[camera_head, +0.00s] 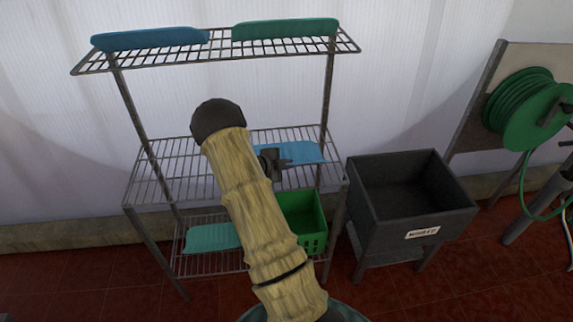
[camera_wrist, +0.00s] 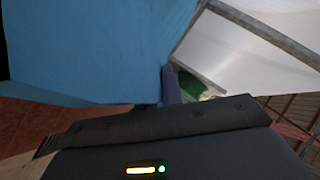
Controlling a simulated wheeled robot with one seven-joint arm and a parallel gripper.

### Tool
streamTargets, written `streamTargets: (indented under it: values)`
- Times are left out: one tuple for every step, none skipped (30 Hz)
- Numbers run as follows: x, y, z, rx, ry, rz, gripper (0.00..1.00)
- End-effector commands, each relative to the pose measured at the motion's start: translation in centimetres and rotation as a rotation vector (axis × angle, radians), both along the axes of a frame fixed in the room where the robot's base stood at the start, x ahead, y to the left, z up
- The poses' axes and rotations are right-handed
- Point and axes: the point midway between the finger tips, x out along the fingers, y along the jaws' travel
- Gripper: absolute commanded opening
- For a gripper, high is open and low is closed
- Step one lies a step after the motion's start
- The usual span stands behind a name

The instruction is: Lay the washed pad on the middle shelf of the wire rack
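The wire rack (camera_head: 165,172) stands against the wall with three shelves. A light blue pad (camera_head: 305,152) shows at the right part of its middle shelf. My gripper (camera_head: 274,163) is at the pad's left edge and appears shut on it. In the wrist view the blue pad (camera_wrist: 90,50) fills the upper left, close to the camera, with one dark finger (camera_wrist: 172,88) at its edge. The other finger is hidden. I cannot tell whether the pad touches the shelf wires or hangs just above them. My arm hides the middle of the rack.
A blue pad (camera_head: 150,39) and a green pad (camera_head: 285,29) lie on the top shelf. A teal pad (camera_head: 212,237) and a green crate (camera_head: 308,222) are on the bottom shelf. A dark sink (camera_head: 410,212) stands right of the rack, and a hose reel (camera_head: 525,110) beyond. The middle shelf's left looks bare.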

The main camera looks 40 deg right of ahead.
Motion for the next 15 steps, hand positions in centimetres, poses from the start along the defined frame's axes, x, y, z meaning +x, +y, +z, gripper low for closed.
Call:
streamTargets:
  values:
    - [0.0,0.0,0.0,0.0,0.0,0.0,0.17]
    - [0.01,0.0,0.01,0.0,0.0,0.0,0.23]
    - [0.01,0.0,0.01,0.0,0.0,0.0,0.29]
    - [0.01,0.0,0.01,0.0,0.0,0.0,0.29]
    - [0.01,0.0,0.01,0.0,0.0,0.0,0.29]
    - [0.01,0.0,0.01,0.0,0.0,0.0,0.29]
    - [0.01,0.0,0.01,0.0,0.0,0.0,0.29]
    - [0.01,0.0,0.01,0.0,0.0,0.0,0.29]
    - [0.01,0.0,0.01,0.0,0.0,0.0,0.29]
    - [0.01,0.0,0.01,0.0,0.0,0.0,0.29]
    - [0.0,0.01,0.05,0.0,0.0,0.0,0.29]
    - [0.0,0.01,0.11,0.0,0.0,0.0,0.29]
    - [0.0,0.01,0.21,0.0,0.0,0.0,0.29]
    - [0.01,0.01,0.35,0.0,0.0,0.0,0.29]
    - [0.04,0.25,0.36,0.0,-0.001,0.001,0.29]
